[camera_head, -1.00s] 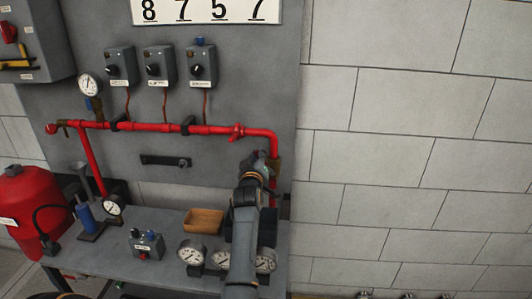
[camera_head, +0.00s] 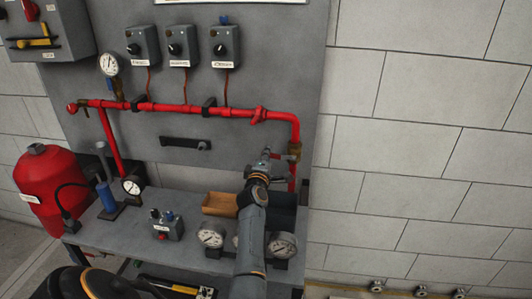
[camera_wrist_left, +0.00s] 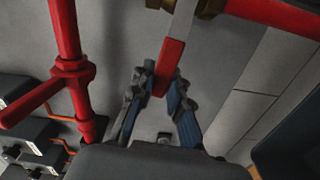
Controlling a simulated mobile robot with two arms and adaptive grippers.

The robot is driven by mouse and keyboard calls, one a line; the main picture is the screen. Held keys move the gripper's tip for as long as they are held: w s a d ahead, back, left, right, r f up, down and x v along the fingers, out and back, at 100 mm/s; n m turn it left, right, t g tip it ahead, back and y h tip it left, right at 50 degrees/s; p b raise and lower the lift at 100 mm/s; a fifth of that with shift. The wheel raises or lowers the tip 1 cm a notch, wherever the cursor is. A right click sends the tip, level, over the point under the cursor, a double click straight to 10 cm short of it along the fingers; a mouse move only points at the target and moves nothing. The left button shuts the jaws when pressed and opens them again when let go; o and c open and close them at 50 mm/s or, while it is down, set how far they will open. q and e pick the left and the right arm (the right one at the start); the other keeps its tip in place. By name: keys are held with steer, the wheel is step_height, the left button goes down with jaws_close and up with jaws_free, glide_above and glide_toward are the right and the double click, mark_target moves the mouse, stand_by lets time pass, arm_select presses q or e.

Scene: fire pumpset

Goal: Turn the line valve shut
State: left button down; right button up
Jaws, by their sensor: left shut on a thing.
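The line valve has a brass body (camera_head: 295,151) on the red pipe's downward run at the right end. Its lever has a grey metal stem and a red grip (camera_wrist_left: 169,65); in the left wrist view it hangs down from the brass body (camera_wrist_left: 208,8) at the top. My left gripper (camera_head: 268,158) is at the lever, just left of the brass body. In the left wrist view the gripper's blue-grey fingers (camera_wrist_left: 163,92) are on either side of the red grip's end, shut on it. In the head view the gripper mostly hides the grip. My right gripper is not in view.
The red pipe (camera_head: 190,109) runs along the grey panel above the bench (camera_head: 130,230). On the bench are an orange-brown tray (camera_head: 219,204), pressure gauges (camera_head: 211,235) and a small control box (camera_head: 168,230). A red tank (camera_head: 48,190) stands left. The block wall right is clear.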

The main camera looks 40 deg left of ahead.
arm_select(q)
steer(key=shift+f+n, duration=0.5)
steer(key=shift+n, duration=0.4)
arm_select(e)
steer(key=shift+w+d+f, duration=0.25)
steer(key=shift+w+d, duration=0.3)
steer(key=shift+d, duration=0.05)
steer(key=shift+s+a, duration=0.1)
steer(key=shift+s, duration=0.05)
arm_select(q)
steer(key=c, duration=1.6)
jaws_free()
steer(key=o, duration=0.3)
steer(key=shift+w, duration=0.1)
steer(key=shift+o, duration=0.2)
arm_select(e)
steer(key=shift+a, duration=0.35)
arm_select(q)
steer(key=shift+a, duration=0.1)
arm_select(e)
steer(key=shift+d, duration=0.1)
